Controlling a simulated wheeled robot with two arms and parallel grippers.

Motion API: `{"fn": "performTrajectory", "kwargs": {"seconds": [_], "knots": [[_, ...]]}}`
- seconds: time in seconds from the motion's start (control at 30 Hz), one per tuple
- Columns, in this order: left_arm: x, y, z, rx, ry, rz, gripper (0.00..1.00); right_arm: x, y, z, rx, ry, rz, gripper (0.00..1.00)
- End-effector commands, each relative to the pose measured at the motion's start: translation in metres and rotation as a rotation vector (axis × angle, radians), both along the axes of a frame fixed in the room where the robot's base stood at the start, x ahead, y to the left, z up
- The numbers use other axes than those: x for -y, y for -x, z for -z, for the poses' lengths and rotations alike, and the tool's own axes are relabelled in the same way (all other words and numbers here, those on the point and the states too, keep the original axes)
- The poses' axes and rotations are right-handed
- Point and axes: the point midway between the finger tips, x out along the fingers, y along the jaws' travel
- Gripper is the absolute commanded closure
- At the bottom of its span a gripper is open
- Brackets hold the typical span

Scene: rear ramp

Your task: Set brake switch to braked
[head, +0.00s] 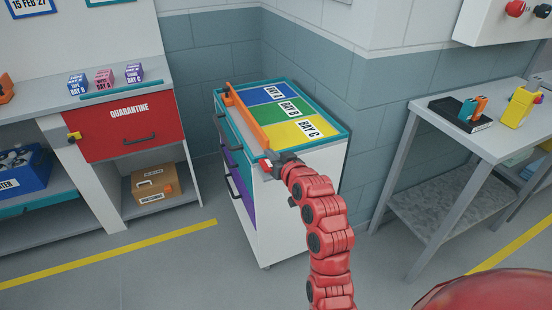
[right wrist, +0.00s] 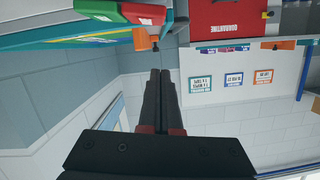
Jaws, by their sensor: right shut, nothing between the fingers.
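The cart (head: 290,185) has a top with blue, green and yellow areas marked BAY A, BAY B and BAY C. An orange bar (head: 245,118) runs along its left edge. A small red and white part (head: 266,162) shows at the bar's near end, beside my right gripper (head: 272,161); I cannot tell for sure whether it is the brake switch. In the right wrist view my right gripper (right wrist: 160,74) is shut and empty. My left gripper is not in view.
A counter with a red quarantine drawer (head: 128,128) and small boxes (head: 104,78) stands left. A grey table (head: 475,130) stands right, holding a black book (head: 452,113) and a yellow object (head: 518,107). The floor in front of the cart is clear.

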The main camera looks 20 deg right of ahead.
Motion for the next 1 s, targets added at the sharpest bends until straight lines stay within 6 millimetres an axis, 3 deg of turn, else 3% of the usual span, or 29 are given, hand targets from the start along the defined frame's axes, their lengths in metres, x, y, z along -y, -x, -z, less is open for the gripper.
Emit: {"fn": "performTrajectory", "kwargs": {"seconds": [0.27,0.5,1.0], "knots": [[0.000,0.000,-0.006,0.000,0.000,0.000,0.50,-0.005,-0.047,0.010,0.000,0.000,-0.001,1.00],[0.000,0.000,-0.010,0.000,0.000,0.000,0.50,-0.011,-0.044,0.044,-0.003,-0.002,-0.001,1.00],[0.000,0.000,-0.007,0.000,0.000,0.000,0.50,-0.013,-0.044,0.052,0.003,0.015,0.000,1.00]]}}
